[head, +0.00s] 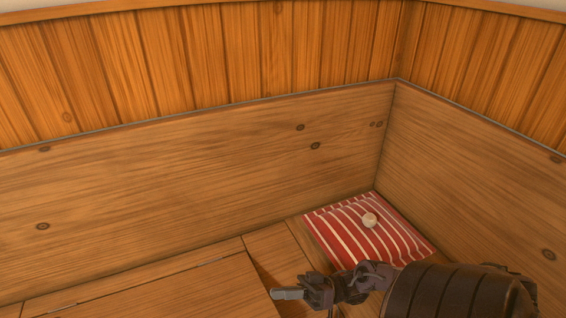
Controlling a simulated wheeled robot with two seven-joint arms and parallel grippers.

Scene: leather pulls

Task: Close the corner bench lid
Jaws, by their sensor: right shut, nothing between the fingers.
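The corner bench lid (165,293) is a wooden panel at the lower left, with hinge strips along its back edge. A dark wedge shows along its right edge, so it looks raised from the seat at least a little. Its front edge is out of the picture, so I cannot tell how far it stands open. My right gripper (283,294) is shut and empty, just right of the lid's right edge. I cannot tell if it touches the lid. My left gripper is out of view.
A red cushion with white stripes (335,240) lies in the bench corner, with a small pale round thing (369,219) on it. Wooden backrests (200,180) rise behind and at the right. Bare seat boards (272,244) lie between lid and cushion.

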